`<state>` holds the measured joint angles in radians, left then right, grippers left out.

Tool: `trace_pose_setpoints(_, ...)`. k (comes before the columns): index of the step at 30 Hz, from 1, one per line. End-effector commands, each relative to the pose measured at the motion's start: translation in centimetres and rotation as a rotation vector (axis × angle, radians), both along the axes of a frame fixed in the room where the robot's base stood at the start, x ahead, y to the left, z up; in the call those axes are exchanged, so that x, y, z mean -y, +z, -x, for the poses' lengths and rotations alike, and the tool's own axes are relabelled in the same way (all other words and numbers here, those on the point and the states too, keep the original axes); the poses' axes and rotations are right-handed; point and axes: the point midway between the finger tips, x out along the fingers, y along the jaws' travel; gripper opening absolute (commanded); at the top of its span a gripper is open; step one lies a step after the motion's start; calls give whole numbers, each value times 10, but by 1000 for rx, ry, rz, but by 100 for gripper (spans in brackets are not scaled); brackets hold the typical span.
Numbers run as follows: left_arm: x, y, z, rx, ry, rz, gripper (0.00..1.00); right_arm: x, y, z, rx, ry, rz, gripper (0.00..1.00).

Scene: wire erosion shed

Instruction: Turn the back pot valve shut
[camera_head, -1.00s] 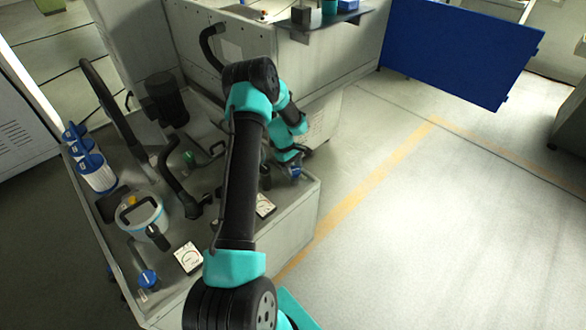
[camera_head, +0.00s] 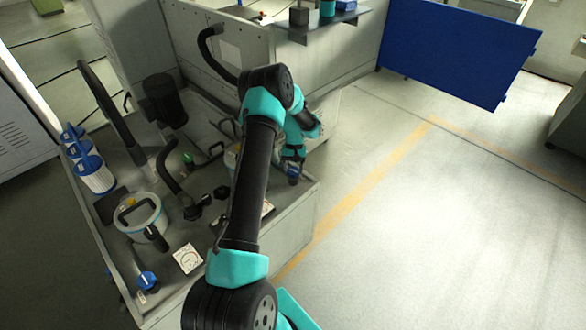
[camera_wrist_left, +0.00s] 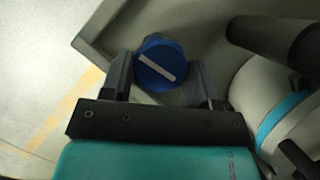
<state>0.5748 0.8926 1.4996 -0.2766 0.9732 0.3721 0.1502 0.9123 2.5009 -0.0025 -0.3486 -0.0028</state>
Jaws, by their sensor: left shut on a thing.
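The back pot valve shows as a round blue knob with a white bar (camera_wrist_left: 157,62) in the left wrist view. The bar slopes down to the right. My left gripper (camera_wrist_left: 162,72) is shut on this knob, one dark finger on each side. My right gripper is not in view.
The front pot (camera_head: 137,228) and another blue valve knob (camera_head: 147,281) are on the bench's left part. Black hoses (camera_head: 172,170) and blue-capped filters (camera_head: 95,174) stand behind. Floor at right is clear.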

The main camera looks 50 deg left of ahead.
Motion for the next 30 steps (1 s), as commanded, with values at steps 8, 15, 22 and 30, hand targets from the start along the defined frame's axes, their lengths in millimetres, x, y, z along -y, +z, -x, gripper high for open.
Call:
trace_pose_setpoints(8, 1, 1, -1, 1, -162, -2, 31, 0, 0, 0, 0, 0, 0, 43)
trace_pose_setpoints(15, 1, 1, -1, 2, -214, -1, 31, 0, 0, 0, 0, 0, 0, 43)
trace_pose_setpoints(22, 1, 1, -1, 2, -220, -1, 31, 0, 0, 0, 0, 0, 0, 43)
trace_pose_setpoints(30, 1, 1, -1, 0, -218, -1, 66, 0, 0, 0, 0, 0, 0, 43)
